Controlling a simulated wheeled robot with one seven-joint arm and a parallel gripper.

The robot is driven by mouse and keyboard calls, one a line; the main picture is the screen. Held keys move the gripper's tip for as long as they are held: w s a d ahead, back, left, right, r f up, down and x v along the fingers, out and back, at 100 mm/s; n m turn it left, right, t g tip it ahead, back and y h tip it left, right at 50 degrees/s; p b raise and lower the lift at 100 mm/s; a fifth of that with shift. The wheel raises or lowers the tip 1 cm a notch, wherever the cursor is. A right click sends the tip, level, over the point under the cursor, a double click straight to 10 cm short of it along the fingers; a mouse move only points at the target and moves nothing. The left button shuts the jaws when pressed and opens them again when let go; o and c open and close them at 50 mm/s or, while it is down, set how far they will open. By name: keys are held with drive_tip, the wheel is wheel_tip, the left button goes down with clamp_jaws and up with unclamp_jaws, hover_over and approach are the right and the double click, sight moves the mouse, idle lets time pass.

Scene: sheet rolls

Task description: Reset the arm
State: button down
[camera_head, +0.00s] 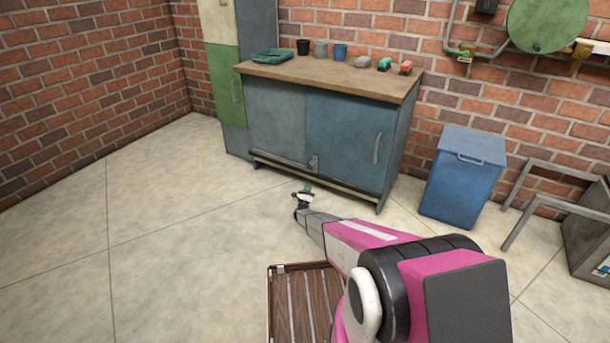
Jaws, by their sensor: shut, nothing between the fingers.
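My pink and black arm reaches from the lower right toward the blue cabinet. My gripper (304,194) is at the arm's far end, small in the view, in front of the cabinet's lower edge. It is shut and holds nothing.
A blue cabinet (345,140) with a wooden top carries a green tray (272,56), cups and small items. A blue bin (463,175) and a grey metal frame (550,205) stand at right. The wooden slatted surface (290,305) is low in front. Floor at left is clear.

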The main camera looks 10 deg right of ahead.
drive_tip(key=s+a+r+n+g+y, duration=0.1)
drive_tip(key=s+r+n+g+y, duration=0.4)
drive_tip(key=r+n, duration=0.45)
drive_tip(key=s+r+n+g+y, duration=0.3)
drive_tip(key=s+r+n+y, duration=0.3)
drive_tip(key=r+n, duration=0.3)
drive_tip(key=s+d+r+n+g, duration=0.1)
drive_tip(key=s+r+n+g, duration=0.4)
drive_tip(key=s, duration=0.9)
drive_tip(key=s+d+r+n+g, duration=0.1)
drive_tip(key=s+r+n+g, duration=0.4)
drive_tip(key=s, duration=1)
drive_tip(key=s+d+r+n+g, duration=0.1)
drive_tip(key=s+r+n+g, duration=0.4)
drive_tip(key=s, duration=0.9)
wheel_tip(320, 180, up, 3)
drive_tip(key=shift+s+r, duration=0.1)
drive_tip(key=shift+s, duration=0.25)
drive_tip(key=shift+n, duration=0.25)
